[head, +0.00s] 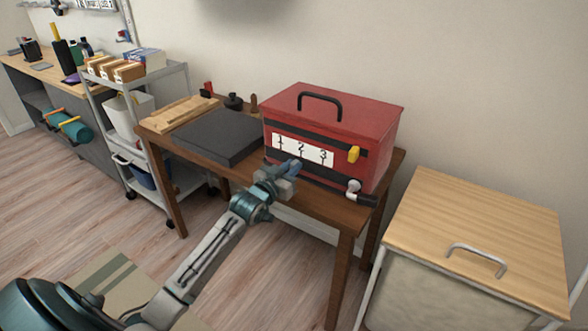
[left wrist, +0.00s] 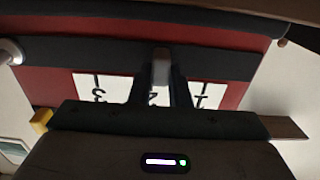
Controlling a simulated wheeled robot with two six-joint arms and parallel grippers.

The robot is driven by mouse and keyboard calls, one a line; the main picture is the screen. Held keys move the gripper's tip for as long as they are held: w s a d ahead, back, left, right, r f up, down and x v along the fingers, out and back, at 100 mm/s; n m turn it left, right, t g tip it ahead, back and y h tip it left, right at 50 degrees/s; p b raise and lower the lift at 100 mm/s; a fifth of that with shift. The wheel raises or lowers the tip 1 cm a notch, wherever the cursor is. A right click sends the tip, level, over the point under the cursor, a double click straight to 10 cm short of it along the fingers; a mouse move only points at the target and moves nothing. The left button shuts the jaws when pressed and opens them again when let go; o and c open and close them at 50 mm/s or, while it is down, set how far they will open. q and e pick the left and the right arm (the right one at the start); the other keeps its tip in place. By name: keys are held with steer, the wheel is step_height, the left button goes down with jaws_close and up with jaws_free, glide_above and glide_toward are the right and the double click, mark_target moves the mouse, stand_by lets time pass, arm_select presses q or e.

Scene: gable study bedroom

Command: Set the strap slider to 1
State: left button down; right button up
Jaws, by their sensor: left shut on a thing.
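A red box (head: 345,118) with a black top handle stands on the wooden table. Its front has two dark straps and a white scale (head: 303,150) marked 1, 2, 3 from left to right. My left gripper (head: 290,168) is at the lower strap, below the 1 and 2. In the left wrist view the scale is upside down, with 3 at left and 1 at right. There the pale grey strap slider (left wrist: 161,68) sits on the dark strap (left wrist: 215,64) between my fingers, close to the 2. My gripper is shut on it and hides it in the head view.
A yellow piece (head: 353,154) sits on the upper strap. A lever with a black grip (head: 366,200) sticks out at the box's lower right. A dark flat case (head: 222,137) lies left of the box.

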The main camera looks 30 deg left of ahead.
mark_target(280, 153)
arm_select(q)
steer(key=a, duration=0.5)
steer(key=shift+w+a+f+b, duration=0.1)
steer(key=shift+a+f+b, duration=0.05)
steer(key=shift+b, duration=0.25)
steer(key=shift+a+r, duration=0.2)
steer(key=shift+a, duration=0.3)
arm_select(e)
steer(key=shift+w+a+f+t, duration=0.35)
steer(key=shift+f+t, duration=0.05)
arm_select(q)
steer(key=c, duration=1.4)
jaws_free()
steer(key=shift+a, duration=0.15)
steer(key=shift+o, duration=0.2)
arm_select(e)
steer(key=shift+a, duration=0.1)
steer(key=shift+r, duration=0.1)
